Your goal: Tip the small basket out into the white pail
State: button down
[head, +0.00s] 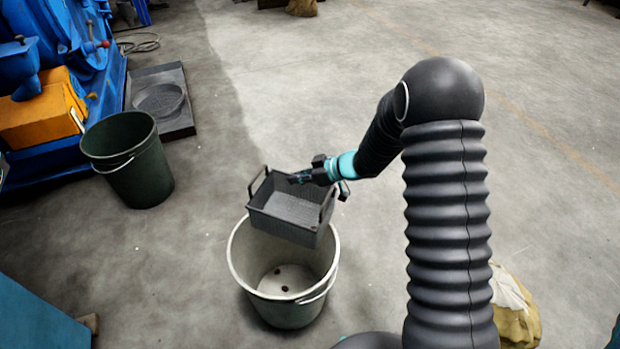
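The small dark grey basket (285,226) has two upright handles and hangs over the back part of the white pail's opening, roughly level. I see nothing in the part of its inside that shows. My gripper (322,181) is at the basket's back right, by the right handle, and appears to hold the basket there; the exact grip is partly hidden. The white pail (332,262) stands upright on the floor below, with a wire handle at its right. A few small dark spots show on its pale bottom; I cannot tell what they are.
A dark green bucket (141,170) stands to the left, beside a blue machine (60,50) and a grey tray (176,125) on the floor. A tan sack (515,312) lies at lower right.

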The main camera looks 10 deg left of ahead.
jog(key=s+a+r+n+t+b, duration=0.1)
jog(key=s+r+n+t+b, duration=0.3)
jog(key=r+b, duration=0.3)
jog(key=s+a+r+n+t+b, duration=0.1)
jog(key=s+r+n+t+b, duration=0.3)
jog(key=r+b, duration=0.3)
jog(key=shift+s+r+b, duration=0.2)
jog(key=shift+r+b, duration=0.1)
jog(key=shift+b, duration=0.2)
dwell(0.7)
jog(key=shift+a, duration=0.15)
jog(key=a+n+t, duration=0.1)
jog(key=a+n, duration=0.1)
jog(key=a, duration=0.4)
jog(key=shift+w+a+t, duration=0.15)
jog(key=shift+a+t, duration=0.05)
jog(key=shift+t, duration=0.1)
dwell(0.7)
dwell(0.5)
